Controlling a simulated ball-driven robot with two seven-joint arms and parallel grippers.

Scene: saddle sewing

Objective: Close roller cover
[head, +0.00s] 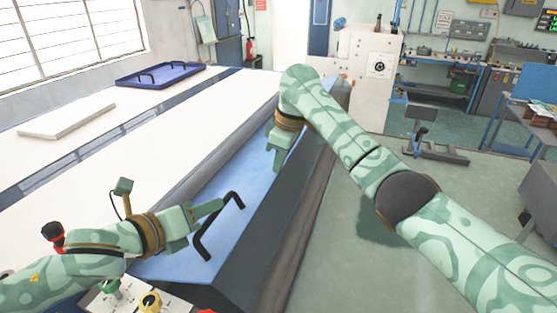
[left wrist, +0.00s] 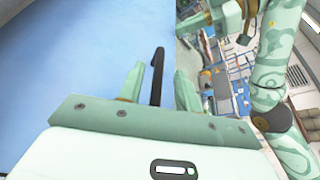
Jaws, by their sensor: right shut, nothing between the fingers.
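The roller cover (head: 253,165) is a long blue panel along the right side of the white-topped machine. A black bar handle (head: 232,198) stands on its near end. My left gripper (head: 220,205) is at this handle with its fingers apart. In the left wrist view, the handle (left wrist: 157,75) shows between the fingertips (left wrist: 155,85), with a gap on either side. I cannot tell whether either finger touches it. My right gripper (head: 276,160) is shut and empty, pointing down over the cover's farther part. Any handle there is hidden by my arm.
A blue tray (head: 160,75) with black handles and a white slab (head: 68,119) lie on the white top (head: 150,125). A control panel with coloured buttons (head: 150,303) is at the near edge. Open floor (head: 350,255) lies to the right.

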